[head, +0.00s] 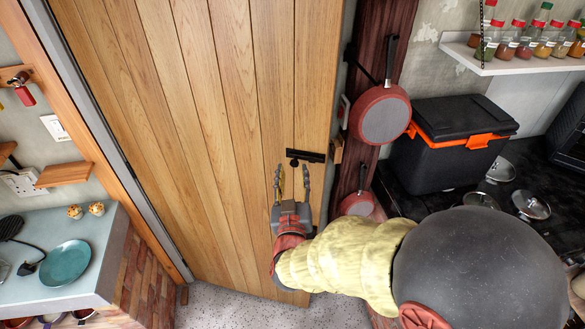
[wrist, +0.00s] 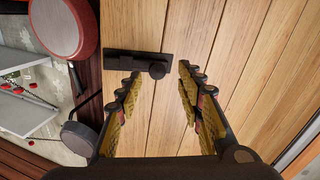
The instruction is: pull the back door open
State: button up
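The back door (head: 195,110) is a tall panel of light wooden planks, and it looks shut or nearly so in its frame. A black handle plate with a knob (head: 304,156) sits near its right edge. In the wrist view the black plate and round knob (wrist: 140,66) lie just beyond my fingertips. My gripper (head: 292,172) is open and empty in front of the door, just below the handle. In the wrist view its two yellow-padded fingers (wrist: 159,75) are apart, with the knob roughly between and ahead of them. I see no contact with the knob.
Red pans (head: 380,115) hang on a dark post right of the door. A black cooler (head: 450,142) and pot lids stand on the dark counter at right. A counter with a teal plate (head: 65,262) is at left. Speckled floor (head: 235,308) shows below the door.

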jog(key=s+a, duration=0.1)
jog(key=s, duration=0.8)
jog(key=shift+c, duration=0.2)
